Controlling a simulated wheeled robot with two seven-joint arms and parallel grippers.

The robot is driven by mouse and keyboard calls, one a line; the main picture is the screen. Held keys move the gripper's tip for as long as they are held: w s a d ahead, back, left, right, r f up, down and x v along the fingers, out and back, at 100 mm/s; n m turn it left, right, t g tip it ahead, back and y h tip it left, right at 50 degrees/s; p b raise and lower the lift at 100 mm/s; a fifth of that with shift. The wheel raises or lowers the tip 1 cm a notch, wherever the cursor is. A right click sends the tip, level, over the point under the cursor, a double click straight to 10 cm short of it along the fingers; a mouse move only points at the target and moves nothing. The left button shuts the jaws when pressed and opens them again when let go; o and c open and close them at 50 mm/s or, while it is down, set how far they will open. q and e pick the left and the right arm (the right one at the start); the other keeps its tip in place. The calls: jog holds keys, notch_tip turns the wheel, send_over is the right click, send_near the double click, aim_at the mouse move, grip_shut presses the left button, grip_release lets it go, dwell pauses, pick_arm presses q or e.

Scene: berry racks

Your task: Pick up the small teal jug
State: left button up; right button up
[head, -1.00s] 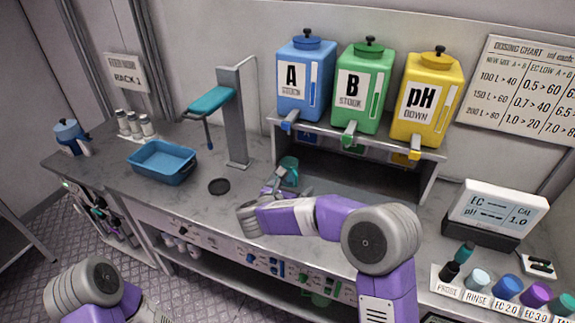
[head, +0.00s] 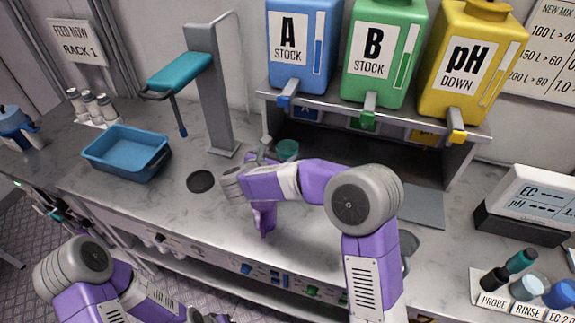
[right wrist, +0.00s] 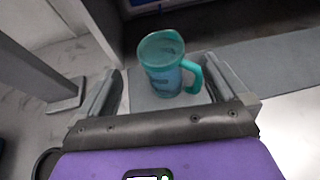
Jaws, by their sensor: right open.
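The small teal jug (right wrist: 162,70) stands upright in the right wrist view, its handle to the right. In the head view the jug (head: 287,150) is partly hidden behind my right gripper and arm, under the front of the shelf with the stock tanks. My right gripper (right wrist: 165,85) is open, with one finger on each side of the jug in the picture. I cannot tell whether the fingers touch it. In the head view my right gripper (head: 262,150) is just left of the jug. My left arm shows at the lower left, but its gripper is not clearly in view.
The blue A tank (head: 300,45), green B tank (head: 380,55) and yellow pH tank (head: 470,60) stand on the shelf above. A grey post (head: 208,90) with a teal arm, a blue tub (head: 105,155) and a black disc (head: 200,181) are to the left.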

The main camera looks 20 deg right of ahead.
aim_at(291, 145)
jog(key=x, duration=0.7)
jog(key=shift+d, duration=0.2)
jog(key=shift+r, duration=0.15)
jog(key=c, duration=1.7)
